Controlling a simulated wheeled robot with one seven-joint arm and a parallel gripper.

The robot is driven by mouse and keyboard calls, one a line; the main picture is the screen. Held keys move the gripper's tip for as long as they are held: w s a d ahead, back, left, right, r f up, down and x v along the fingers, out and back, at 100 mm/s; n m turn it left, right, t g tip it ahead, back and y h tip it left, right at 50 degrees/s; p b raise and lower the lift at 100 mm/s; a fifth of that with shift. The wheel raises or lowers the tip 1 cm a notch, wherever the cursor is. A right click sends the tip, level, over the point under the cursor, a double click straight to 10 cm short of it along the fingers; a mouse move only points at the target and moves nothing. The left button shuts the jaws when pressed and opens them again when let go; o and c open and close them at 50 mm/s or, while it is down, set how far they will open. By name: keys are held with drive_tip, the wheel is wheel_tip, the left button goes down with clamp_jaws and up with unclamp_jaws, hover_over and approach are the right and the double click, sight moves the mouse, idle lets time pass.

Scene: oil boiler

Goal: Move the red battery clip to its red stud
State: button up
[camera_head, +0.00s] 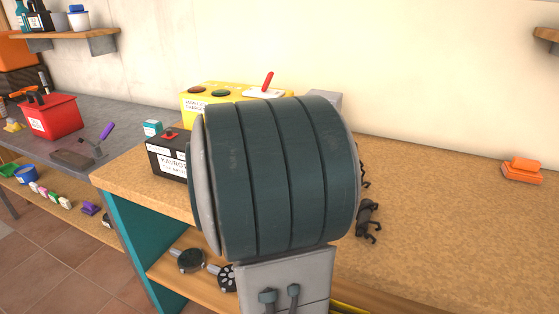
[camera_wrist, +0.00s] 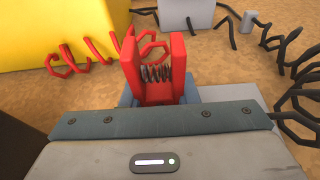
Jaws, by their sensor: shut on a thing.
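The red battery clip (camera_wrist: 157,84) stands in the middle of the wrist view, with dark teeth or a spring between its two red arms. My gripper (camera_wrist: 158,99) is shut on its lower part. A red coiled cable (camera_wrist: 82,58) lies to its left and behind it. In the head view, a black battery (camera_head: 167,160) with a white label stands on the workbench, with a red stud (camera_head: 171,136) on its top. My own arm hides my gripper, the clip and the battery's right part there. The stud cannot be made out in the wrist view.
A yellow charger (camera_head: 226,94) with a red-handled switch stands behind the battery; its side fills the wrist view's upper left. Black coiled cable (camera_wrist: 284,60) lies at the right there. An orange clip-like object (camera_head: 522,171) lies far right on the workbench (camera_head: 455,220), with clear room between.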

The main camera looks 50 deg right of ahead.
drive_tip(key=shift+f+b, duration=0.4)
drive_tip(key=shift+f, duration=0.05)
drive_tip(key=o, duration=1.1)
drive_tip(key=shift+r, duration=0.1)
drive_tip(key=p+v, duration=0.3)
drive_tip(key=v, duration=1)
drive_tip(key=shift+d+r+p, duration=0.1)
drive_tip(key=shift+r+p, duration=0.05)
drive_tip(key=shift+p, duration=0.15)
drive_tip(key=shift+s+a, duration=0.15)
drive_tip(key=shift+a, duration=0.3)
drive_tip(key=shift+s+a+r+p, duration=0.15)
drive_tip(key=shift+a+r+p, duration=0.15)
drive_tip(key=shift+a+p, duration=0.15)
drive_tip(key=p+v, duration=0.1)
drive_tip(key=v, duration=0.8)
